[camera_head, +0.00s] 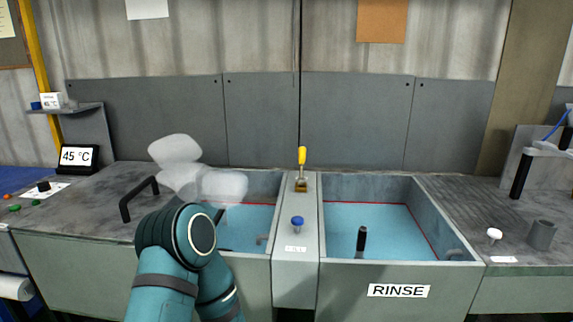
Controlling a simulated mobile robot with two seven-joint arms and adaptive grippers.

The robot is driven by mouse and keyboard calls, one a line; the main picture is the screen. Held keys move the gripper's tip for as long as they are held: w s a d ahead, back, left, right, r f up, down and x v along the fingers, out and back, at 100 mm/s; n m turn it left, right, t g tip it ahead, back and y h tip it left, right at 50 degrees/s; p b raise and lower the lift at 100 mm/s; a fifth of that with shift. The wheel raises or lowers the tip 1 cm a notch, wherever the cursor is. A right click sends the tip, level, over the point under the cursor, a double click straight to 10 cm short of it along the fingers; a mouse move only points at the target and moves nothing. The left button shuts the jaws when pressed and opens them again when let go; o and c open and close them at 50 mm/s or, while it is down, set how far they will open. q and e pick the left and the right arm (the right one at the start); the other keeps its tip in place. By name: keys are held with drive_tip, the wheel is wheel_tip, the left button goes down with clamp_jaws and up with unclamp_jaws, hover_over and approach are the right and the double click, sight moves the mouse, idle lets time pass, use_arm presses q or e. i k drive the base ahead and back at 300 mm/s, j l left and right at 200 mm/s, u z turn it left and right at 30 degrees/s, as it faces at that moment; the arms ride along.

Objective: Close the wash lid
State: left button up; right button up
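The left basin (258,188) holds blue water and is partly covered by pale steam (190,172) and by my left arm. A black bar handle (138,196) stands on the flat grey surface left of this basin. The lid's own outline cannot be told from the counter there. The left basin's water shows uncovered. My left arm rises from the bottom, its teal joint in front of the basin's left front corner. Its gripper is hidden behind the arm. My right gripper is out of view.
The open basin (432,215) marked RINSE is at the right, with a dark upright grip (361,241) in it. A divider carries a yellow-handled lever (301,160) and a blue knob (297,222). A 45 °C display (78,156) stands at the left.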

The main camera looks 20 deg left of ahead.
sight(110, 205)
drive_tip(key=u, duration=1.7)
drive_tip(key=i+j+u, duration=0.1)
drive_tip(key=i, duration=0.05)
